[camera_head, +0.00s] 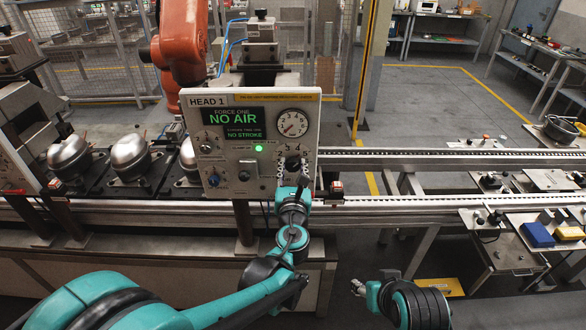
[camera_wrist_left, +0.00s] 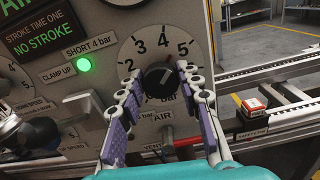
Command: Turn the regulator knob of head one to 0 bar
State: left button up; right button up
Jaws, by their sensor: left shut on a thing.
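The head one panel (camera_head: 190,130) stands upright ahead, its screen (camera_head: 235,117) reading "FORCE ONE NO AIR" and "NO STROKE". My left gripper (camera_head: 292,165) is at the panel's lower right, below the round gauge (camera_head: 292,123), whose red needle points to the lower left.
A green lamp (camera_head: 258,148) is lit on the panel. A red VENT part (camera_wrist_left: 186,142) sits below the dial, close to the fingers. Silver compressor shells (camera_head: 130,150) stand left of the panel. A conveyor rail (camera_head: 420,157) runs right, with an orange robot (camera_head: 183,40) behind.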

pick_arm(q)
jog(key=n, duration=0.5)
jog(key=shift+a+n+b, duration=0.1)
jog(key=shift+n+b, duration=0.2)
jog(key=shift+b, duration=0.05)
jog(key=n, duration=0.4)
jog(key=shift+f, duration=0.1)
jog(key=n, duration=0.5)
jog(key=shift+a+b, duration=0.1)
jog(key=shift+b, duration=0.3)
jog(key=n, duration=0.4)
jog(key=shift+f+n, duration=0.15)
jog(key=shift+n, duration=0.15)
jog(key=n, duration=0.4)
jog(key=shift+b, duration=0.35)
jog(key=n, duration=0.5)
jog(key=shift+f, duration=0.15)
jog(key=n, duration=0.4)
jog(key=shift+n, duration=2.3)
jog(key=shift+d, duration=0.2)
